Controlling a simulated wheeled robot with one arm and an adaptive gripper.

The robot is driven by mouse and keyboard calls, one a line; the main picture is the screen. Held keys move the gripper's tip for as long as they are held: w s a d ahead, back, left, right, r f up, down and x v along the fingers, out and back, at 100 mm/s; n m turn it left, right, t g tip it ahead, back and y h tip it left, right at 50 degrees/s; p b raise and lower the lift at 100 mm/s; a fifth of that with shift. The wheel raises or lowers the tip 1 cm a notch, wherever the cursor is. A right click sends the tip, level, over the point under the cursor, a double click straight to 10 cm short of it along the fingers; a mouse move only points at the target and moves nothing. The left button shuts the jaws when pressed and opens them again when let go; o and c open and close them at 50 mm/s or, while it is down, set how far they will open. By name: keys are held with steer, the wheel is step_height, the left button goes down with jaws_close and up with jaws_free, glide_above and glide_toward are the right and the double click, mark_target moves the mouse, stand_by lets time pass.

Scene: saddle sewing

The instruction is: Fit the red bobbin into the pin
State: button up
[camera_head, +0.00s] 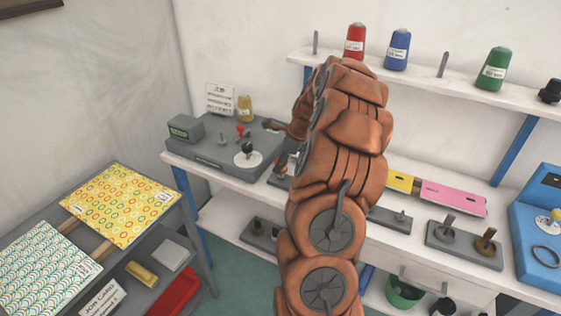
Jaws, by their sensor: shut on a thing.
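A red spool (355,42) with a white label stands upright on the upper shelf, its lower end close behind the top of my arm. It is the only clearly seen red bobbin-like thing. A bare grey pin (316,42) rises from the shelf left of it, and another bare pin (443,65) rises between the blue and green spools. My copper-coloured arm fills the middle of the view and bends left at its top, over the workbench. My gripper's fingertips are hidden behind the arm. Whatever they hold cannot be made out.
Blue (397,50) and green (494,70) spools stand on the shelf (470,87). A grey machine (210,158) with a yellow spool (245,108) sits on the bench, left of my arm. A block with two posts (462,246) and a blue machine (540,235) stand right.

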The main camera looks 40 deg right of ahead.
steer(key=shift+f, duration=1.35)
steer(key=o, duration=1.4)
steer(key=shift+c, duration=0.2)
steer(key=v, duration=1.2)
steer(key=shift+w, duration=0.1)
